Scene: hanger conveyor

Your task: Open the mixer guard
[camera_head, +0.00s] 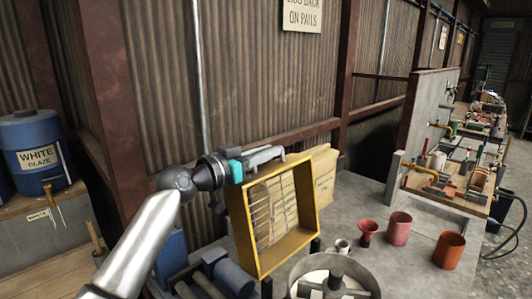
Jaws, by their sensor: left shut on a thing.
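The mixer guard (237,227) is a yellow rectangular frame with thin wire bars. It stands raised and tilted at the left side of the mixer pan (374,280), a round grey bowl cut off by the bottom edge. My left gripper (268,157), grey with a teal part, is at the guard's upper edge and shut on it. The exact place of the grip is partly hidden by the fingers. My right gripper is not in view.
A blue motor (233,279) lies left of the pan. A white mug (343,246) and several reddish pots (448,250) stand on the grey bench to the right. A blue glaze drum (33,145) is at far left. A corrugated wall stands behind.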

